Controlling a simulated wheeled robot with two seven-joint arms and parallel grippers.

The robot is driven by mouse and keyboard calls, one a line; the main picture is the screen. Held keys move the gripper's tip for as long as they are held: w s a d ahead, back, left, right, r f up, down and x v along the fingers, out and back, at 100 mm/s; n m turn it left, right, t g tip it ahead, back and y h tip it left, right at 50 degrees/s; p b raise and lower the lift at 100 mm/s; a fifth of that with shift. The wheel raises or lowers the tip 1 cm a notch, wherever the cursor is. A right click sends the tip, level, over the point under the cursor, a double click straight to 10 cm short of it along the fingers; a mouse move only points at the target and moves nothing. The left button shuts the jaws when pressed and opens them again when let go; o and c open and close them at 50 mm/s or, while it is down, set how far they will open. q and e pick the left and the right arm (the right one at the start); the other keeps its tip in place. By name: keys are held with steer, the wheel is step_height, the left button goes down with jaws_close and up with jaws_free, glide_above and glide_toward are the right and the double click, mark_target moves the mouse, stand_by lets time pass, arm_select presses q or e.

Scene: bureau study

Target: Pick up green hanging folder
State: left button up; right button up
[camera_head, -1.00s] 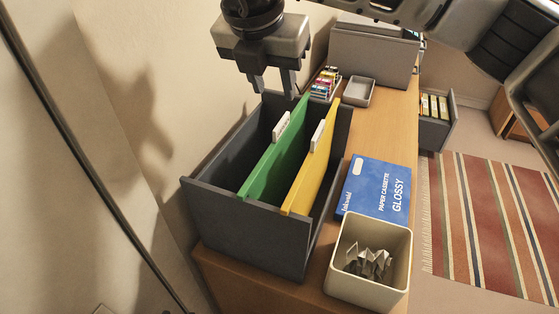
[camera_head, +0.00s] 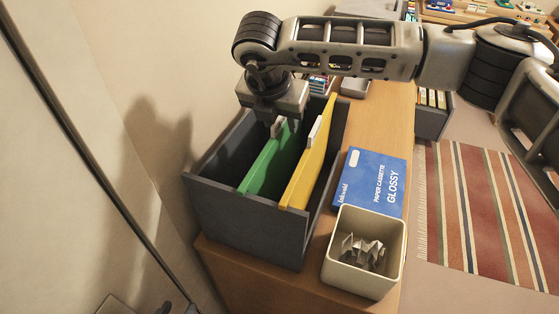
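The green hanging folder (camera_head: 268,168) stands upright in the dark grey file box (camera_head: 245,222), left of a yellow folder (camera_head: 308,165). Its white tab (camera_head: 277,128) shows just below my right gripper. My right gripper (camera_head: 281,121) points down at the top edge of the green folder, towards its far half. Its fingers look apart, one on each side of the folder's top edge. The gripper body hides the far end of the folder, and contact cannot be made out. My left gripper is not in view.
A blue paper box (camera_head: 372,182) and a cream bin (camera_head: 366,280) with crumpled paper stand right of the file box on the wooden cabinet (camera_head: 385,120). The wall is close on the left. My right forearm crosses above the cabinet's far part.

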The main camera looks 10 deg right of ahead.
jaws_close()
arm_select(q)
steer(key=shift+w+r, duration=0.15)
steer(key=shift+w, duration=0.05)
arm_select(e)
steer(key=shift+r, duration=0.15)
arm_select(q)
steer(key=shift+d+f+b, duration=0.15)
steer(key=shift+f+b, duration=0.25)
steer(key=shift+b, duration=0.4)
arm_select(e)
step_height(320, 180, up, 28)
